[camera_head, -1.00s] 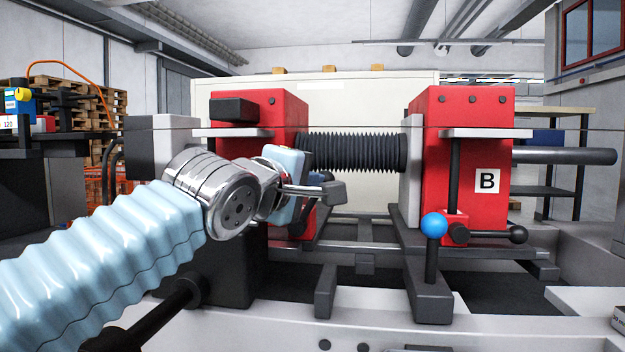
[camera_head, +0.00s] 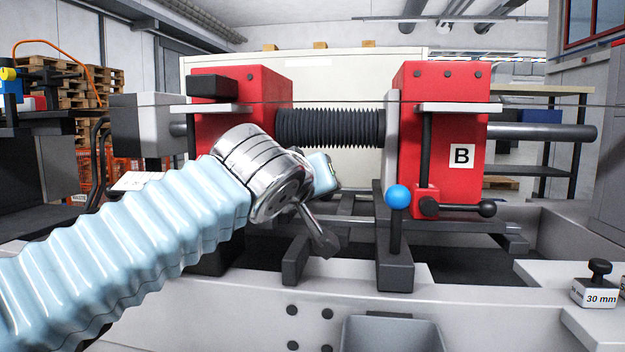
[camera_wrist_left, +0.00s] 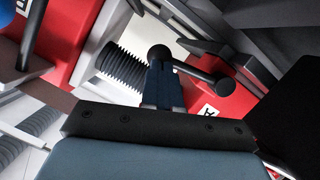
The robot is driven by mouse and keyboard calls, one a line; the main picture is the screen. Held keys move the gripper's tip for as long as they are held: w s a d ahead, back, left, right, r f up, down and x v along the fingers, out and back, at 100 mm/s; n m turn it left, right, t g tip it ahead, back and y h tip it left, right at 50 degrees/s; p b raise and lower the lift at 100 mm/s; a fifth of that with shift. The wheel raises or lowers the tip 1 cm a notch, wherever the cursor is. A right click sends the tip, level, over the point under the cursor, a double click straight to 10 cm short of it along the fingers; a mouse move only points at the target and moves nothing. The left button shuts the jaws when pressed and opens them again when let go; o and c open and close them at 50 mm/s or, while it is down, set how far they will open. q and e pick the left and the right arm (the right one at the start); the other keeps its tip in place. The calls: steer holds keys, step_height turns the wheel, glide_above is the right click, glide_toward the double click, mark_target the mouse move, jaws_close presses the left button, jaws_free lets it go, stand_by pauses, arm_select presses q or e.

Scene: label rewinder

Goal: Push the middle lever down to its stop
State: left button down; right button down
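The red blocks of the rewinder carry levers. One lever with a blue ball knob (camera_head: 397,197) stands upright in front of block B. Another lever with a black ball knob (camera_head: 487,208) points right at the foot of block B. In the left wrist view, a black ball-ended lever (camera_wrist_left: 208,74) lies beside the label A. Which one is the middle lever I cannot tell. My left gripper (camera_wrist_left: 162,68) has its dark blue fingers together, tips at that ball; whether they touch it is unclear. In the head view its fingertips are hidden behind my wrist. My right gripper is out of view.
A black bellows (camera_head: 330,127) spans between red block A (camera_head: 265,92) and red block B (camera_head: 440,90). A grey bin (camera_head: 390,333) sits at the front. A 30 mm weight-like block (camera_head: 598,285) stands at the right on a pale ledge.

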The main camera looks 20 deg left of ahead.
arm_select(q)
steer(key=shift+w+f+m+y, duration=0.15)
steer(key=shift+f+m+y, duration=0.15)
steer(key=shift+f+m, duration=0.15)
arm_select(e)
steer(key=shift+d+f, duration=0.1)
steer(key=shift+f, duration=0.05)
arm_select(q)
steer(key=shift+f, duration=0.1)
